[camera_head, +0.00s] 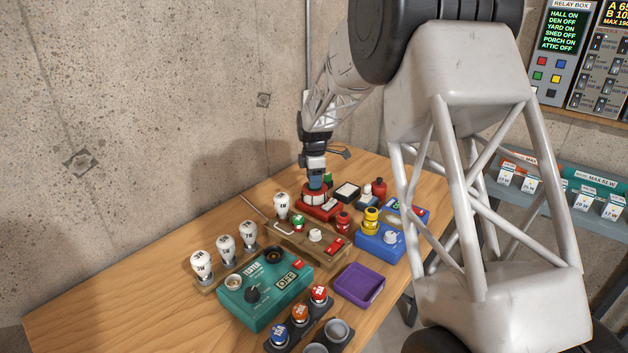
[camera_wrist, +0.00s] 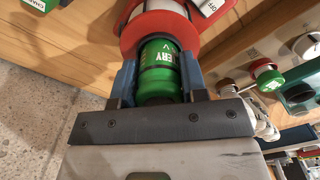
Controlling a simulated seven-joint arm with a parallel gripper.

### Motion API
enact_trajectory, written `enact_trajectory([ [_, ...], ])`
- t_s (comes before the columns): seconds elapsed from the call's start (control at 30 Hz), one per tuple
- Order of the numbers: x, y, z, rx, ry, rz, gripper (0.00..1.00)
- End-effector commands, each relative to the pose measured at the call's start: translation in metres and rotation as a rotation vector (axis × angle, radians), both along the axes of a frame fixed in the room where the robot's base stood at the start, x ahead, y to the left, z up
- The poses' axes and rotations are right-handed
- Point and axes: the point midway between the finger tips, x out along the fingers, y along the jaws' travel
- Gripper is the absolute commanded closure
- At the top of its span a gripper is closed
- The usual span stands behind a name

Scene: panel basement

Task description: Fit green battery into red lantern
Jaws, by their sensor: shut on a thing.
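The red lantern (camera_head: 318,209) stands on the wooden table, with a red base, a white body and a red top ring. In the wrist view its red ring (camera_wrist: 128,38) lies just beyond my fingertips. My gripper (camera_wrist: 158,66) is shut on the green battery (camera_wrist: 160,52), with a blue finger on either side. The battery's far end is at the ring's opening; how deep it sits cannot be told. In the head view my gripper (camera_head: 314,182) points down directly over the lantern, and its fingers largely hide the battery.
A wooden board (camera_head: 310,242) and a teal tester (camera_head: 262,298) stand in front. A blue box (camera_head: 378,243) with a yellow part is to the right, near a purple tray (camera_head: 359,284). White bulbs (camera_head: 225,246) stand at left. The table's left part is clear.

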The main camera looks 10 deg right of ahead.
Motion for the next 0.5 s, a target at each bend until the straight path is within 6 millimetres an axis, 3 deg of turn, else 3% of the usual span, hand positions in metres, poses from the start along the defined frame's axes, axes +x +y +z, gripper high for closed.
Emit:
enact_trajectory([
  [0.5, 0.0002, 0.0, 0.009, 0.0, -0.001, 0.0, 0.88],
])
